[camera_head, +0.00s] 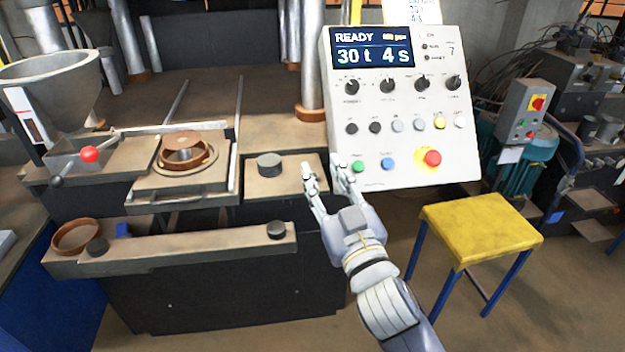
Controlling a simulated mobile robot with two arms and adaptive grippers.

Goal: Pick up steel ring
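Two rings show, both brownish; I cannot tell which is the steel ring. One wide ring (76,236) lies at the left end of the front ledge (190,252). Another ring (184,150) sits in the round fixture on the machine's left plate. My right gripper (326,172) is open and empty, its two fingers apart and pointing away from me, just right of the plate with a dark round knob (269,164). It is well to the right of both rings. My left gripper is not in view.
A control panel (400,110) reading "READY 30 t 4 s" stands just behind my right gripper. Dark knobs (277,230) stand on the ledge. A yellow stool (480,230) is at right.

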